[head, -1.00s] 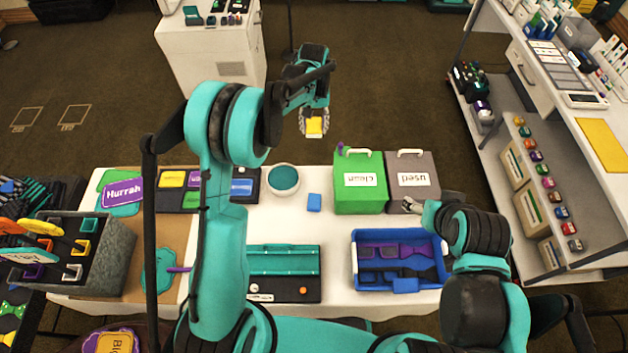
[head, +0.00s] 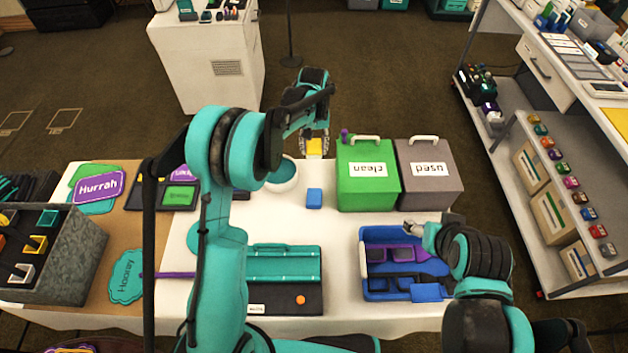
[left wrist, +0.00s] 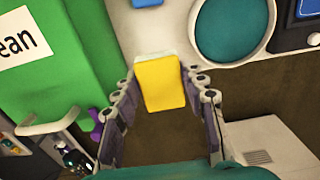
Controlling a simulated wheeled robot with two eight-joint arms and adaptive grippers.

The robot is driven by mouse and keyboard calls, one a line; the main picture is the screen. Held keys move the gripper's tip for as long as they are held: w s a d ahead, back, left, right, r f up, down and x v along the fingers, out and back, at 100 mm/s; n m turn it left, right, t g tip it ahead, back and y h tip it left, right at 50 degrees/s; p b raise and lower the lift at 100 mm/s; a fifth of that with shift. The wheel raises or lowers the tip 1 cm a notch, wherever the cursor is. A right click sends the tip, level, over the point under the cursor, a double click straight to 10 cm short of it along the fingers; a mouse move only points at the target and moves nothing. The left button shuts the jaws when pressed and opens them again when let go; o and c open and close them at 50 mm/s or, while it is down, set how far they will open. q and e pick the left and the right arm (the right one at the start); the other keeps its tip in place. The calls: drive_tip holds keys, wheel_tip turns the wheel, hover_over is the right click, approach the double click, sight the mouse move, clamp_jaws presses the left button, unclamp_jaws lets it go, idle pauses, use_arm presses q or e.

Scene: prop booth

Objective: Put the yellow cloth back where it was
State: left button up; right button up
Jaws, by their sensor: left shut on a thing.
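The yellow cloth (head: 314,147) looks like a small folded pad. My left gripper (head: 314,142) is shut on it, at the table's far edge just left of the green "clean" box (head: 365,188). In the left wrist view the cloth (left wrist: 161,83) sits between the two fingers (left wrist: 160,110), with floor below it and the white table's edge at its top end. My right gripper (head: 412,229) is over the blue tray (head: 370,238); whether its fingers are open is too small to tell.
A grey "used" box (head: 430,188) stands right of the green one. A white round bowl with teal inside (head: 283,175) is left of the held cloth. A small blue block (head: 314,198) lies on the white table, with bare tabletop around it.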

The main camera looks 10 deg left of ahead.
sight(314, 174)
use_arm(q)
drive_tip(key=shift+f+b, duration=0.3)
drive_tip(key=shift+f, duration=0.4)
wheel_tip(314, 174, down, 10)
drive_tip(key=b, duration=0.3)
drive_tip(key=shift+b, duration=0.4)
drive_tip(key=shift+r, duration=0.15)
drive_tip(key=shift+f, duration=0.2)
drive_tip(key=o, duration=1.2)
drive_tip(key=shift+r, duration=0.1)
